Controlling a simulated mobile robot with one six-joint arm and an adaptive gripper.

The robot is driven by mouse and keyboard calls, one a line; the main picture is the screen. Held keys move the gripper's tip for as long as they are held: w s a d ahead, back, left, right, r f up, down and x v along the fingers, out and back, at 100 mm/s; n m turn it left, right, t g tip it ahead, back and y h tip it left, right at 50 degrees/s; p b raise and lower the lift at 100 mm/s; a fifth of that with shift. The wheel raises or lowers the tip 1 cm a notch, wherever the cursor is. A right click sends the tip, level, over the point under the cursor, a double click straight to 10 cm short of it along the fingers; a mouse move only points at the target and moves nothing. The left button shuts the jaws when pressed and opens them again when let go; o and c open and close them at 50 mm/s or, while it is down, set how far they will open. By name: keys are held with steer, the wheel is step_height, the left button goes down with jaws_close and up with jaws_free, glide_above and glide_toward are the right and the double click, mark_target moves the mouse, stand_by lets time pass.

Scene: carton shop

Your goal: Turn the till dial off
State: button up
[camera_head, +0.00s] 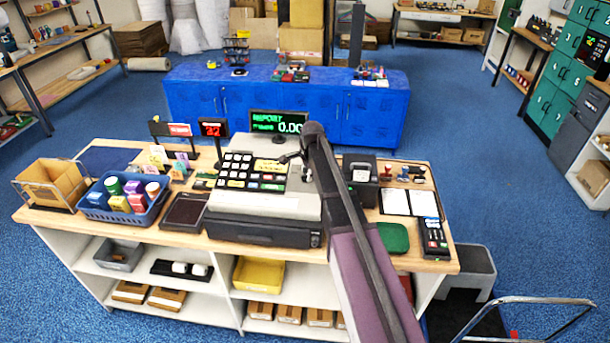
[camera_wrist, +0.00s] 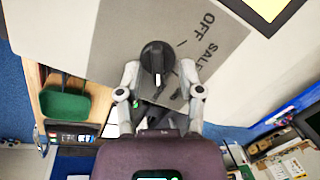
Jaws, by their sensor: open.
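The till (camera_head: 262,202) stands on the counter, with a lit green display (camera_head: 278,122) and a keypad. In the wrist view its dial (camera_wrist: 157,57) is a round black knob with a white mark near its lower edge. It sits on a grey plate (camera_wrist: 112,40) printed with OFF and SALE, to the upper right of the knob. My gripper (camera_wrist: 158,68) is open, one finger on each side of the knob; I cannot tell whether either touches it. In the head view my arm reaches to the till's right side, and the dial cannot be made out.
A blue basket (camera_head: 125,215) of coloured pots and a wooden box (camera_head: 50,182) stand left on the counter. A black box (camera_head: 360,180), a green pad (camera_head: 393,237) and a card terminal (camera_head: 433,238) are right of the till. A blue cabinet (camera_head: 190,100) stands behind.

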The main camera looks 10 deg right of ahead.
jaws_close()
steer(key=shift+a, duration=0.1)
